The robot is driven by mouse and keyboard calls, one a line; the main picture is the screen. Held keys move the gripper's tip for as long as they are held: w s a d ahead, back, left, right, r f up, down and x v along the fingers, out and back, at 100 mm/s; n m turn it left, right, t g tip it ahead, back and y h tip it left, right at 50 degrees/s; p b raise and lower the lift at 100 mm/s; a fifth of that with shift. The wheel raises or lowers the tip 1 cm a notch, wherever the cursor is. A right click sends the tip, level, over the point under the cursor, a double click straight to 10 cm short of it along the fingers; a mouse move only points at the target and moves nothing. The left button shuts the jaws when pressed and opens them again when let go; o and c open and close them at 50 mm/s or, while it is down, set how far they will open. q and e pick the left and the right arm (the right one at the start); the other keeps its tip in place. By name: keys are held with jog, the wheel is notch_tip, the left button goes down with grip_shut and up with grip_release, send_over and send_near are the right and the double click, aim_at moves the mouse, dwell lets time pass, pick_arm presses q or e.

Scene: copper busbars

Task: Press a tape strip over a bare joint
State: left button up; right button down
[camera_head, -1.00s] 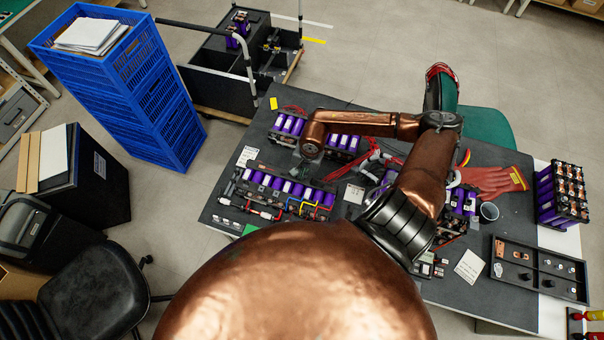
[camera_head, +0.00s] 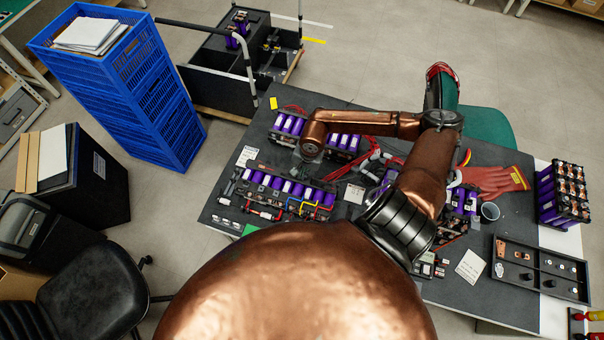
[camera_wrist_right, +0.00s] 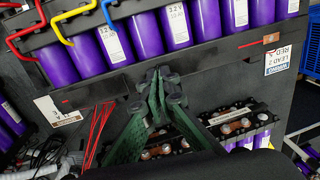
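My right gripper (camera_head: 308,154) is over the table, between the front and back rows of purple cells. In the right wrist view its two green fingers meet at the tips (camera_wrist_right: 165,92). They look shut, and I see no tape strip between them. The front battery module (camera_head: 285,187) has red, yellow and blue leads along its near side; its purple cells (camera_wrist_right: 147,38) also show in the wrist view. The back module (camera_head: 343,141) shows copper-coloured joints (camera_wrist_right: 240,125) in the wrist view. I cannot tell which joint is the bare one. My left gripper is not in view.
Red gloves (camera_head: 490,181), a grey cup (camera_head: 489,212), a compartment tray (camera_head: 540,268) and another cell block (camera_head: 562,195) lie to the right. Red cables (camera_head: 374,155) run across the middle. My arm hides part of the table. Blue crates (camera_head: 127,90) stand left.

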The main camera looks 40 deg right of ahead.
jog(key=shift+s+f, duration=0.1)
jog(key=c, duration=2.1)
grip_release()
jog(key=shift+d+r, duration=0.1)
jog(key=shift+r, duration=0.3)
jog(key=r, duration=0.3)
jog(key=s+r, duration=0.1)
jog(key=r, duration=0.7)
jog(key=shift+s+d+r, duration=0.1)
jog(key=shift+s+d, duration=0.1)
jog(key=shift+d, duration=0.05)
